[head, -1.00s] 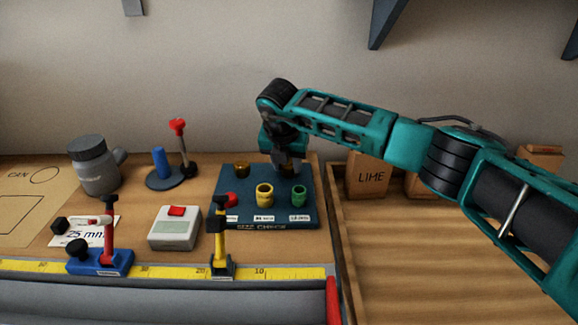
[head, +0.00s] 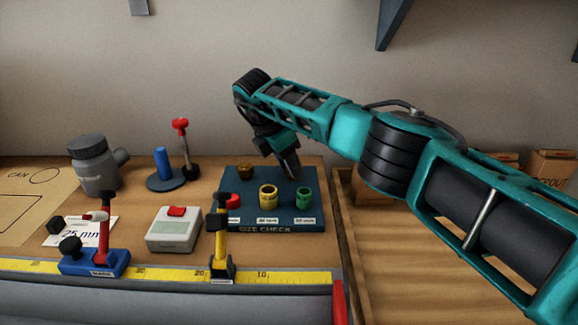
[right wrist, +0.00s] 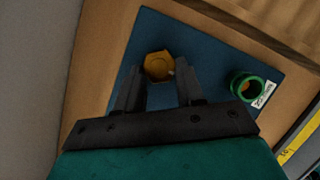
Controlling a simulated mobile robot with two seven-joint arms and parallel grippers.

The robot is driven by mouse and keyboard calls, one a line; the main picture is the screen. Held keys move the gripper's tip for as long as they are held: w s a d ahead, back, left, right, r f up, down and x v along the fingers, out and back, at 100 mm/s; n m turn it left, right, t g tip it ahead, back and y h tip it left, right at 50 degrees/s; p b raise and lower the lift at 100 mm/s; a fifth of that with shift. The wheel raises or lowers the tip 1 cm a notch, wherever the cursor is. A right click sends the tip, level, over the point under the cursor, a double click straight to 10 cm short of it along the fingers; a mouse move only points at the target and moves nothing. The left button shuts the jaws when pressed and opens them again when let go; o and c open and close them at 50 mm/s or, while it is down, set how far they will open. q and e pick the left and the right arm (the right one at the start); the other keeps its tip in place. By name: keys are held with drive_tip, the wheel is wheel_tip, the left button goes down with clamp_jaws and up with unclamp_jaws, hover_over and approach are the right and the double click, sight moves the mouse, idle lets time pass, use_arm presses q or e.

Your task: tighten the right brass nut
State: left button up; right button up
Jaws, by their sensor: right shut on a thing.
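The right brass nut (right wrist: 159,65) shows in the right wrist view as a golden hexagon on the blue board (right wrist: 207,52), between the tips of my right gripper (right wrist: 158,76). My right gripper (head: 291,172) is shut on it; in the head view the fingers hide this nut. The gripper leans, with its wrist up and to the left of its fingertips. The other brass nut (head: 246,173) sits on the board to the left, apart from the gripper. My left gripper is in neither view.
In front of the nuts, the board carries a red ring (head: 231,201), a yellow ring (head: 268,196) and a green ring (head: 305,197). A white device with a red button (head: 174,230) stands to the left. A wooden tray (head: 430,250) lies under my arm.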

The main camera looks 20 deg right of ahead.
drive_tip(key=shift+w+m, duration=0.1)
drive_tip(key=shift+m, duration=0.3)
drive_tip(key=o, duration=1)
drive_tip(key=shift+o, duration=0.2)
drive_tip(key=shift+r, duration=0.1)
drive_tip(key=p+v, duration=0.2)
drive_tip(key=v, duration=1)
drive_tip(key=shift+a+r, duration=0.3)
drive_tip(key=shift+r, duration=0.05)
